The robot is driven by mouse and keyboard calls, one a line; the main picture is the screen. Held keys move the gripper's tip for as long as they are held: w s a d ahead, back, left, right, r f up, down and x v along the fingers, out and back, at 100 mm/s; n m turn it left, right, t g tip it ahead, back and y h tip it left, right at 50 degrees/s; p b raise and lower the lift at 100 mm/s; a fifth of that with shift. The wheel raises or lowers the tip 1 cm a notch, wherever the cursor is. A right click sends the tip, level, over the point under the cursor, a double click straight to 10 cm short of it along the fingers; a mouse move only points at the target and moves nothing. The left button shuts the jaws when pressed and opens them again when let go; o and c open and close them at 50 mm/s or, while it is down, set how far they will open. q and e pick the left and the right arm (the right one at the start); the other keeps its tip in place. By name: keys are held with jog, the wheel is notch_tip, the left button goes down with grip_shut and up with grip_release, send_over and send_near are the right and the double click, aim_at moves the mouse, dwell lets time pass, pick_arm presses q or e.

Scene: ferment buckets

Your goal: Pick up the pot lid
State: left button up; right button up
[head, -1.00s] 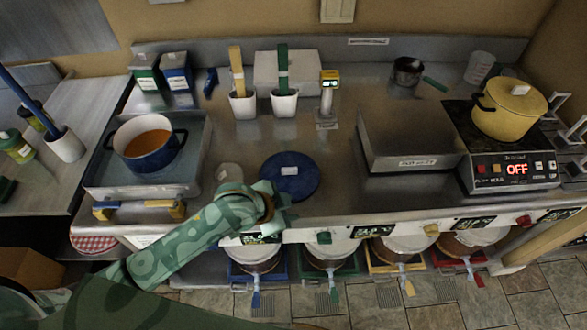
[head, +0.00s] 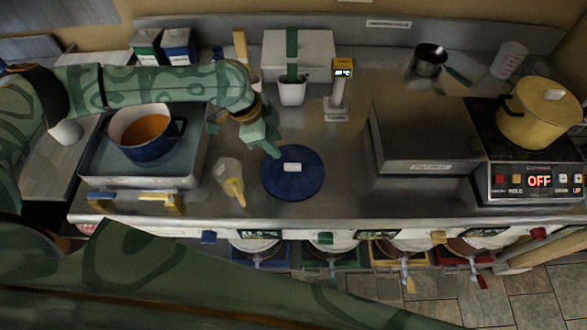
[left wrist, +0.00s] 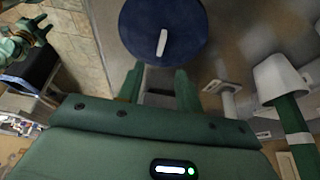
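The pot lid (head: 292,180) is a dark blue disc with a small white handle, lying flat on the steel counter. It also shows at the top of the left wrist view (left wrist: 185,15), beyond my fingertips. My left gripper (head: 268,146) is at the lid's back left edge, pointing down towards it. Its two fingers (left wrist: 160,78) are apart with nothing between them. The blue pot (head: 150,148) with orange liquid stands uncovered at the left. A green hand-like part, apparently my right gripper (left wrist: 24,40), shows at the left wrist view's edge; its fingers are unclear.
A steel box (head: 425,135) and a yellow pot (head: 535,115) are at the right. The counter right of the lid is clear.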

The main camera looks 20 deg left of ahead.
pick_arm(q)
send_over(292, 164)
jog(key=a, duration=0.2)
jog(key=f, duration=0.3)
jog(key=s+f, duration=0.1)
jog(key=f, duration=0.1)
jog(key=shift+b, duration=0.4)
jog(key=b+x, duration=0.1)
jog(key=x, duration=0.4)
jog(key=shift+w+f, duration=0.1)
jog(key=shift+w, duration=0.05)
jog(key=shift+a, duration=0.1)
grip_shut()
